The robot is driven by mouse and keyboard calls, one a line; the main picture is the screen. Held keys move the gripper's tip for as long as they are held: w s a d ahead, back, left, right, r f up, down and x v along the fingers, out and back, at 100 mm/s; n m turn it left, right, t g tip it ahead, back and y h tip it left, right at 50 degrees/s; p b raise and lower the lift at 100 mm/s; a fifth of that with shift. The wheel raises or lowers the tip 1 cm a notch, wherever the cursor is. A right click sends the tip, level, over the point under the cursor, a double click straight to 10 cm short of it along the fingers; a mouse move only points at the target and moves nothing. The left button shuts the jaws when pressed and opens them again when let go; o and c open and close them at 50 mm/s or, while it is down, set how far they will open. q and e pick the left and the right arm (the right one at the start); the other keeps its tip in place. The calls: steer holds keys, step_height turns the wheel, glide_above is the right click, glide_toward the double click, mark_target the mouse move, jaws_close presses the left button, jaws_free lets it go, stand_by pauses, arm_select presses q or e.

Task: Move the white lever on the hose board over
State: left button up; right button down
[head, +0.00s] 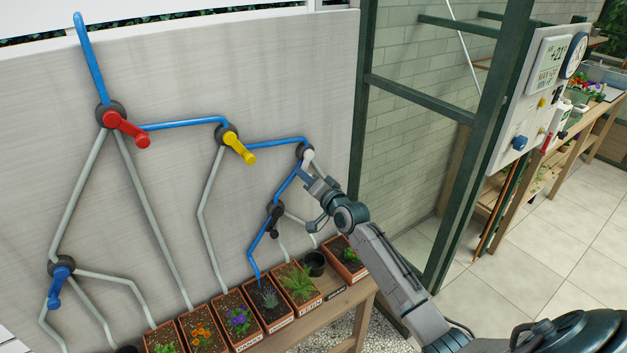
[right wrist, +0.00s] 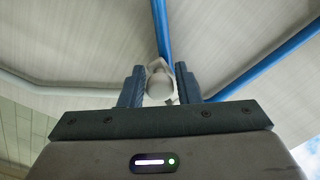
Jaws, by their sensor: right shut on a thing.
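The hose board (head: 270,60) is a pale upright panel with coloured levers and hoses. My left gripper is not in view.
Other levers on the board are red (head: 126,128), yellow (head: 240,147), black (head: 273,222) and blue (head: 57,286). The black one is close below my right gripper. Several potted plants stand on a wooden bench (head: 352,306) below. A green metal frame (head: 484,150) rises at the right.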

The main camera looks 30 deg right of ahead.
steer(key=shift+a+r+m+p, duration=0.15)
steer(key=shift+r+m+p, duration=0.2)
steer(key=shift+r+m, duration=0.1)
steer(key=shift+a+m, duration=0.1)
steer(key=shift+m, duration=0.15)
steer(key=c, duration=1.3)
jaws_free()
steer(key=shift+o, duration=0.2)
steer(key=shift+d+f, duration=0.2)
steer(key=s+p, duration=0.2)
steer(key=s, duration=0.8)
steer(key=shift+s+d, duration=0.4)
steer(key=shift+d, duration=0.05)
steer(key=shift+f, duration=0.15)
